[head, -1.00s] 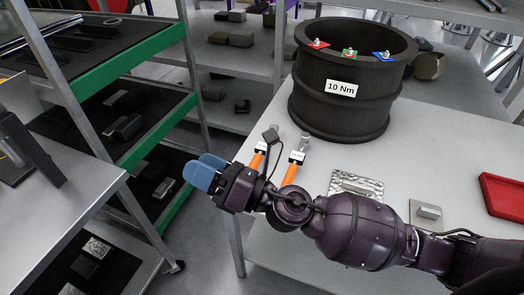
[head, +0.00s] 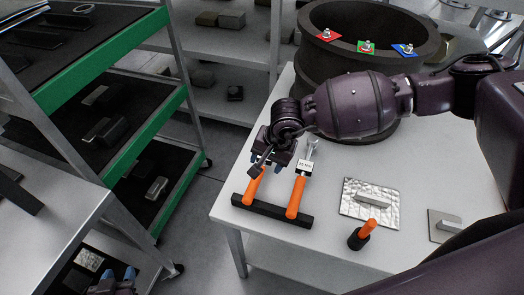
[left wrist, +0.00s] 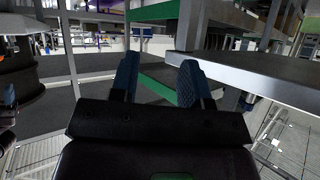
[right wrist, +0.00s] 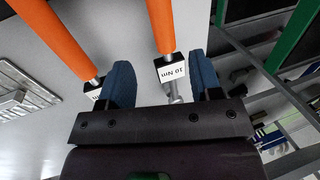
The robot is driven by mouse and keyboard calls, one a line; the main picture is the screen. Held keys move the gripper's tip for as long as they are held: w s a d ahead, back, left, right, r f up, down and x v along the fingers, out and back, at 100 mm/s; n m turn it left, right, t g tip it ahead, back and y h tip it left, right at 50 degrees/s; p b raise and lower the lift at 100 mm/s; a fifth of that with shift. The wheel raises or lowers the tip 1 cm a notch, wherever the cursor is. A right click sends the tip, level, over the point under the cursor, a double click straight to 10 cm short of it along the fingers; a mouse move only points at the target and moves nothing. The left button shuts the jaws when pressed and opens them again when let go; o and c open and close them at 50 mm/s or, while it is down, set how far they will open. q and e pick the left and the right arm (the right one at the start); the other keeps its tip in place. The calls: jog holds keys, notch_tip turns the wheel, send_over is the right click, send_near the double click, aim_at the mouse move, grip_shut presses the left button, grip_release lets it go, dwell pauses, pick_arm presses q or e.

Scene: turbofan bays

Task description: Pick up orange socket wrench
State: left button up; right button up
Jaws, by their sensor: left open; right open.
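Two orange-handled wrenches with metal ends lie side by side across a black rest on the table, the left wrench (head: 253,184) and the right wrench (head: 296,197). My right gripper (head: 268,163) is open over the far end of the left wrench. In the right wrist view, that wrench (right wrist: 160,27) has a white "10 Nm" tag, and its metal shaft appears between the open fingers (right wrist: 160,84); contact cannot be told. The other wrench (right wrist: 55,40) lies outside the fingers. My left gripper (head: 115,282) is open and empty, low at the left near the shelving.
A large black ring casing (head: 318,72) stands behind my right arm. The black rest (head: 270,212) lies near the table's left edge.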

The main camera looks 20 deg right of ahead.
aim_at(256, 180)
jog(key=x, duration=0.5)
jog(key=shift+s+a, duration=0.1)
jog(key=shift+s, duration=0.1)
jog(key=x, duration=0.4)
jog(key=shift+s+a+f+p, duration=0.15)
jog(key=shift+a+p, duration=0.15)
jog(key=shift+a, duration=0.15)
jog(key=shift+f, duration=0.5)
jog(key=shift+c, duration=0.4)
jog(key=c, duration=1)
grip_shut()
jog(key=shift+r, duration=0.1)
